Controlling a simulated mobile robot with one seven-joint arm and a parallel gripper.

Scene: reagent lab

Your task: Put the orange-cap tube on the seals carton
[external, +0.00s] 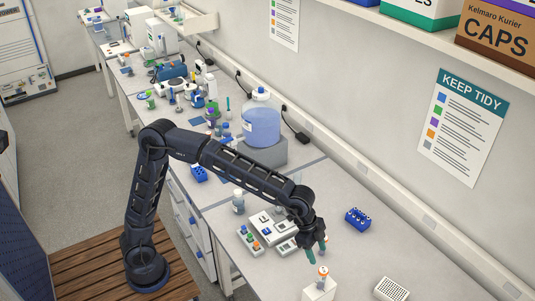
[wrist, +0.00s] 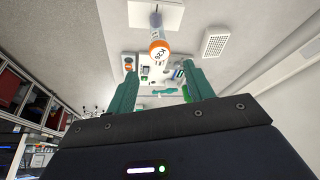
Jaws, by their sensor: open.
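The orange-cap tube (external: 323,271) stands upright on a small white box (external: 317,291) at the bottom of the external view. In the wrist view its orange cap (wrist: 159,49), with dark lettering, faces the camera, and the white box (wrist: 142,15) lies beyond it. My gripper (external: 318,252) is open and empty just above and behind the tube. In the wrist view its green fingers (wrist: 159,72) are apart, with the cap a little beyond the tips, between their lines. No carton with a readable seals label shows; shelf cartons are partly cut off.
A brown CAPS carton (external: 494,38) and a green-and-white carton (external: 418,13) stand on the wall shelf (external: 437,44). A blue rack (external: 358,219), a white perforated rack (external: 391,289) and white bench devices (external: 270,223) surround my gripper. The bench between the two racks is clear.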

